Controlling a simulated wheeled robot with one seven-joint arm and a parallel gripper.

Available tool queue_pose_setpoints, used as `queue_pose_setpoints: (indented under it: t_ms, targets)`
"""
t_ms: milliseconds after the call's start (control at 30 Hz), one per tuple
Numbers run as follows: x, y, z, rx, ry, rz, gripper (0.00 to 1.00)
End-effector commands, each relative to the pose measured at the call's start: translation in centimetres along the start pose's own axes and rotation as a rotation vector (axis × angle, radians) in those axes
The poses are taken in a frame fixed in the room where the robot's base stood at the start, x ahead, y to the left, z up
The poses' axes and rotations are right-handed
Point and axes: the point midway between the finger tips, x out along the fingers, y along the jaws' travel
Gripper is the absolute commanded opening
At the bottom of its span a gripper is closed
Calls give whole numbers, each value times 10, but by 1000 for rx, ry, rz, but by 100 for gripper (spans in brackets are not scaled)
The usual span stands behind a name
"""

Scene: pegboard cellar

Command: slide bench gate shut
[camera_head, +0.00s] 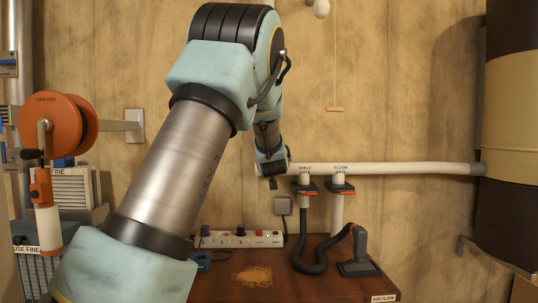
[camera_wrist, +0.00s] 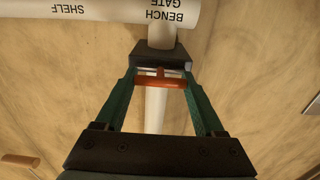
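The bench gate (camera_wrist: 160,52) is a dark block on a white pipe, under an upside-down "BENCH GATE" label in the wrist view. Its orange handle bar (camera_wrist: 160,83) stands out from the block, with a short stem and a pale strip between them. My gripper (camera_wrist: 159,78) has its two green fingers spread, one at each end of the bar; whether they touch it I cannot tell. In the head view my gripper (camera_head: 273,182) is at the pipe's left end and hides the bench gate.
The shelf gate (camera_head: 306,188) and floor gate (camera_head: 341,188) hang close to the right on the same white pipe (camera_head: 410,168). Below, a bench (camera_head: 325,285) carries a power strip (camera_head: 240,239), a sawdust pile (camera_head: 253,276) and a black hose (camera_head: 304,250). A pull cord (camera_head: 335,60) hangs above.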

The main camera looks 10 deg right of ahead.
Motion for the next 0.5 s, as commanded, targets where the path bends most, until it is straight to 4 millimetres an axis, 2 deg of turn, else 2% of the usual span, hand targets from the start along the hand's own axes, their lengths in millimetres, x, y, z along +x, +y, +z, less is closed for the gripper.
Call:
queue_pose_setpoints:
  t_ms: [33, 100, 233, 500]
  targets:
    - [1, -1, -3, 0, 6, -1, 92]
    - [-2, 0, -3, 0, 7, -1, 100]
    - [-15, 0, -2, -2, 7, -1, 100]
    - [-68, 0, 0, -4, 4, 2, 100]
